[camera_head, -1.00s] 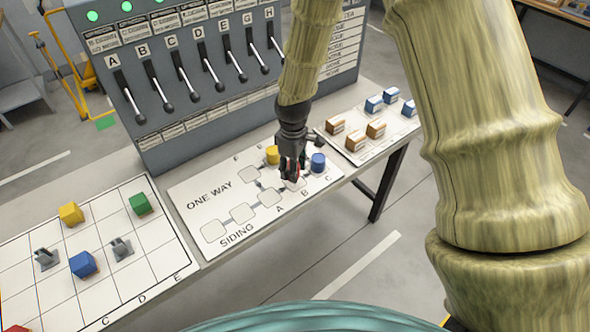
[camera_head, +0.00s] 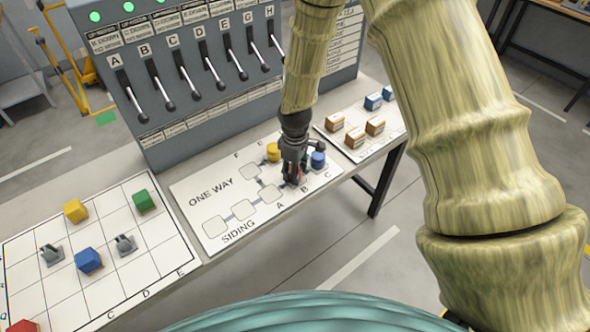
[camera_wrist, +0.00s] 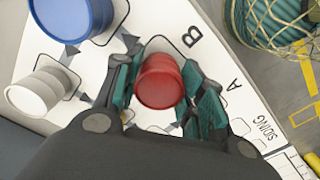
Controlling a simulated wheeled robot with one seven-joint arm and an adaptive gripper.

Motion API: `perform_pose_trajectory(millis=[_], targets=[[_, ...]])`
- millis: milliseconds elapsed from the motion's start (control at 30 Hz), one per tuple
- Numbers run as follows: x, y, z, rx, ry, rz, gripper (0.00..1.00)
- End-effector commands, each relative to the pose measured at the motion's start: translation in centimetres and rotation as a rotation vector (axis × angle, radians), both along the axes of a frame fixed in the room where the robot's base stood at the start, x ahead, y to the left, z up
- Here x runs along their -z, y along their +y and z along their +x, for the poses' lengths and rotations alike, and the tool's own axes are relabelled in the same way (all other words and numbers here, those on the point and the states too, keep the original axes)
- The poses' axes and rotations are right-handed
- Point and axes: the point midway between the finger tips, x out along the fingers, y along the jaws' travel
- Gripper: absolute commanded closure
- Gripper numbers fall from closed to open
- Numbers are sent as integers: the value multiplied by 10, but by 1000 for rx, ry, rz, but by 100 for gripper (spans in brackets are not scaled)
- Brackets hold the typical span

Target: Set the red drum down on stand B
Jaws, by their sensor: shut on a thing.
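The red drum (camera_wrist: 160,80) is between the two fingers of my gripper (camera_wrist: 161,90) in the wrist view, and the gripper is shut on it. The drum is over the outlined pad beside the letter B, stand B (camera_wrist: 165,43), and hides most of that pad. I cannot tell whether its base touches the pad. In the head view my gripper (camera_head: 291,181) is low over the ONE WAY board and covers most of the drum. The blue drum (camera_wrist: 72,15) stands on the neighbouring pad beside C; it also shows in the head view (camera_head: 318,160).
A pale grey drum (camera_wrist: 40,92) stands on another pad. A yellow drum (camera_head: 273,152) is behind my gripper. A lever panel (camera_head: 200,75) rises along the back. The gridded board (camera_head: 105,260) with coloured blocks lies left; brown and blue blocks lie right.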

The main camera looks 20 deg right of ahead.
Motion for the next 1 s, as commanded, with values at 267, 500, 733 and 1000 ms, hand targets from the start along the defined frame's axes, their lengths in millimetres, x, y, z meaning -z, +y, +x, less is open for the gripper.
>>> perform_pose_trajectory(millis=[267,500,733,1000], targets=[[2,0,0,0,0,0,39],[2,0,0,0,0,0,39],[-8,0,1,0,-1,0,39],[-38,0,1,-1,-3,0,39]])
